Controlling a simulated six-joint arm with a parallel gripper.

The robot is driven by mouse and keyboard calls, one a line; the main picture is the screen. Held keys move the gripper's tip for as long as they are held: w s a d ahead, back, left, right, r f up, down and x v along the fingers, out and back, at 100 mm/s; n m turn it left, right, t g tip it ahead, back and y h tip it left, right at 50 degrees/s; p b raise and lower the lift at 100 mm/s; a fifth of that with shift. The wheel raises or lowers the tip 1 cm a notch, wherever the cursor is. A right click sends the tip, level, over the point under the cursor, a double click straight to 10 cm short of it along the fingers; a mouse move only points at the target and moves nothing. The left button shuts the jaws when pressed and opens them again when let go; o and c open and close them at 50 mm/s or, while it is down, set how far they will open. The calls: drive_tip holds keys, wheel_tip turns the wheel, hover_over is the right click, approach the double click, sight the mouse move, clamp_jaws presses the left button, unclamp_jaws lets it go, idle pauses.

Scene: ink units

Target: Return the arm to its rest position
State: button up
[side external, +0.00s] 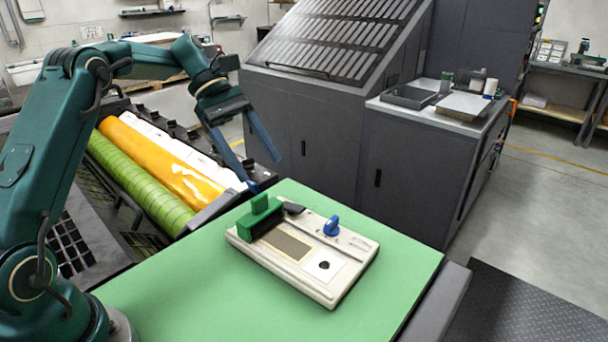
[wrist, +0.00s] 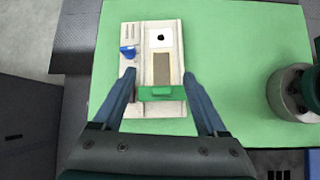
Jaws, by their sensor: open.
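My gripper (side external: 265,173) is open and empty, raised above the far left edge of the green bench top (side external: 170,290). In the wrist view its fingers (wrist: 160,73) appear on either side of a cream tray-like unit (side external: 345,285), apart from each other. The unit lies flat on the bench. It carries a green block with a raised handle (side external: 262,218), a tan pad (side external: 287,245), a white card with a black spot (side external: 322,265) and a blue knob (side external: 332,226). A small dark piece (side external: 293,208) sits beside the green block. The fingers appear clear of the unit.
A press with yellow (side external: 160,160) and green (side external: 135,185) rollers stands left of the bench. A large dark grey cabinet (side external: 300,130) stands behind. A side counter (side external: 440,108) holds trays and small containers. The bench around the unit is bare.

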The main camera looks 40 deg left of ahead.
drive_tip(key=s+d+r+m+t+y, duration=0.2)
drive_tip(key=s+d+r+m+y, duration=0.4)
drive_tip(key=s+d, duration=0.4)
drive_tip(key=s+a+f+m+t+y, duration=0.2)
drive_tip(key=s+a+f+m, duration=0.2)
drive_tip(key=m, duration=0.7)
drive_tip(key=s+f, duration=0.2)
drive_tip(key=s, duration=0.2)
drive_tip(key=shift+s+t, duration=0.35)
drive_tip(key=shift+t, duration=0.05)
